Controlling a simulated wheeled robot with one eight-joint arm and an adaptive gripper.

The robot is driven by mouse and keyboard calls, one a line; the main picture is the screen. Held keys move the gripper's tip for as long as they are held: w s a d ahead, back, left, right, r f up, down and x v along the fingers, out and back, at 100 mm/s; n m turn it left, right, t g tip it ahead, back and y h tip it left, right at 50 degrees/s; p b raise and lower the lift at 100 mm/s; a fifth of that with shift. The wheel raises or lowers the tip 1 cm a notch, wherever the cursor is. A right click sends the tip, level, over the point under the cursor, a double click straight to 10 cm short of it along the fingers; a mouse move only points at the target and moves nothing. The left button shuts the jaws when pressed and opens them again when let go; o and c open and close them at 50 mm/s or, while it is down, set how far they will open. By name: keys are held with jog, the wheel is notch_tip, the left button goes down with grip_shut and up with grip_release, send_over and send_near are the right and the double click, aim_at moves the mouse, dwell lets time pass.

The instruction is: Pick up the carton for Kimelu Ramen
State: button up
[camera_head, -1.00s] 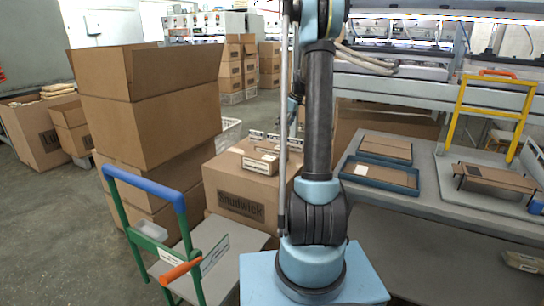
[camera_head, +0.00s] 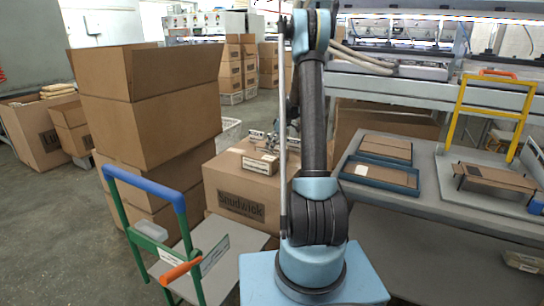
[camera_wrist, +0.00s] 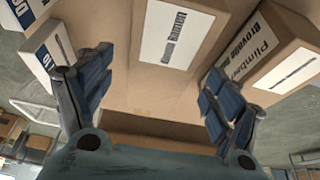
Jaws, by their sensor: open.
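In the wrist view a brown carton (camera_wrist: 215,50) with a white label lies ahead of the fingers. I cannot tell whether that is the same carton.
In the wrist view another labelled carton (camera_wrist: 272,55) is close by the right finger, and a white-labelled carton (camera_wrist: 48,50) is by the left. In the head view tall stacked boxes (camera_head: 150,120) stand left, a green trolley (camera_head: 175,235) in front, and a grey table (camera_head: 430,195) right.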

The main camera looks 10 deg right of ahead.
jog(key=x, duration=0.3)
jog(key=shift+w+a+f, duration=0.1)
jog(key=shift+a+f, duration=0.1)
jog(key=shift+a, duration=0.1)
jog(key=c, duration=1.4)
jog(key=shift+r, duration=0.1)
